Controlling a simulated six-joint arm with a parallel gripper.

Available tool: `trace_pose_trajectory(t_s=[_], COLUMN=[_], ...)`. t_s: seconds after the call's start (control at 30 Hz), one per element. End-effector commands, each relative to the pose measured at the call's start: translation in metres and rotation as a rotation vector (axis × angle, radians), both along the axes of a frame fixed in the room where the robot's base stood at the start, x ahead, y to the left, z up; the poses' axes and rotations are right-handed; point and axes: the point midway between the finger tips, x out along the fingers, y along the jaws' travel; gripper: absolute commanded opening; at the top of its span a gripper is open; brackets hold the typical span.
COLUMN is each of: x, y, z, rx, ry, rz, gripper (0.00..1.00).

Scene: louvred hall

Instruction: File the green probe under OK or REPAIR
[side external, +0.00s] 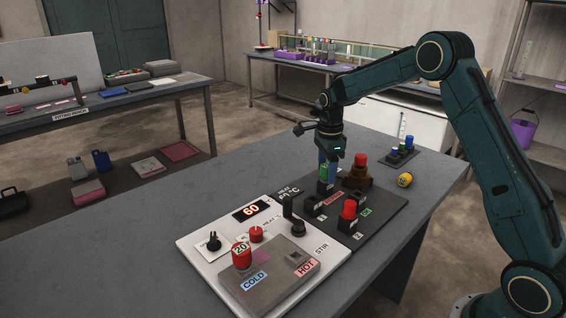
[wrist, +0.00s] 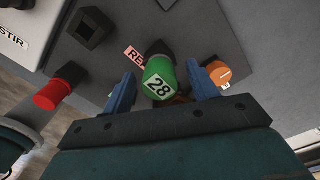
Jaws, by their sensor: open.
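The green probe (wrist: 158,80), with 28 on its top, shows between my gripper's blue fingers in the wrist view. In the side view the green probe (side external: 324,173) seems to stand upright in a black holder on the dark board (side external: 385,212). My gripper (side external: 329,168) is directly above and around it, and the wrist view shows my gripper (wrist: 163,90) open with gaps beside the probe. The red REPAIR label (side external: 332,199) lies in front of it; the green OK label (side external: 366,212) is further right. The probe's lower part is mostly hidden.
A red-topped probe (side external: 349,209) stands in a front holder near OK; an empty square holder (wrist: 89,29) is nearby. A brown stand with a red top (side external: 361,160) is close on the right. The heat-stir panel (side external: 195,243) bears a red probe (side external: 242,256). A yellow piece (side external: 404,180) lies right.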

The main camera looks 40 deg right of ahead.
Motion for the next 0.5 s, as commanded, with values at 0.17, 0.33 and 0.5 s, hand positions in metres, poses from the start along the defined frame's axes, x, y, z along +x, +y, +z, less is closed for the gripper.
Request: trace_pose_trajectory(t_s=[0.17,0.33,0.5], x=[0.0,0.0,0.0], y=[0.0,0.0,0.0], z=[0.003,0.014,0.029], rx=[0.0,0.0,-0.001], ry=[-0.001,-0.001,-0.002], rz=[0.0,0.0,0.0], gripper=[0.59,0.59,0.59])
